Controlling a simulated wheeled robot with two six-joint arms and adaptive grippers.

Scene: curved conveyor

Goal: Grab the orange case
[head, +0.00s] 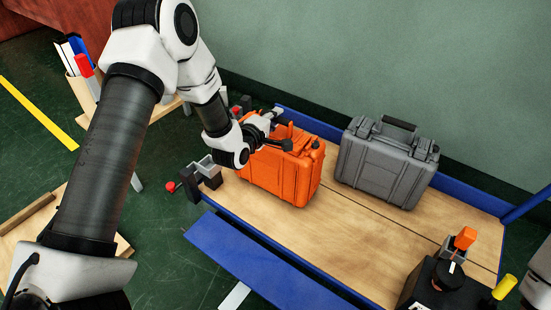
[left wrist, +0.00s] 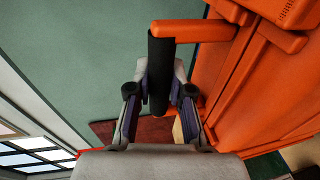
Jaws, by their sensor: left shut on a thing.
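The orange case (head: 282,177) stands upright on the wooden top of the blue-edged bench, near its left end. My left gripper (head: 278,130) reaches in from the left at the top of the case. In the left wrist view, my left gripper (left wrist: 160,100) has its two fingers on either side of the case's black handle grip (left wrist: 161,50) and is shut on it. The orange body of the case (left wrist: 265,90) fills the right of that view. My arm hides part of the case's left side in the head view. My right gripper does not show.
A grey case (head: 386,165) stands just right of the orange one. A black device with orange and yellow parts (head: 436,285) is at the lower right. The wooden bench top (head: 345,235) is clear in front of the cases. A green wall is behind.

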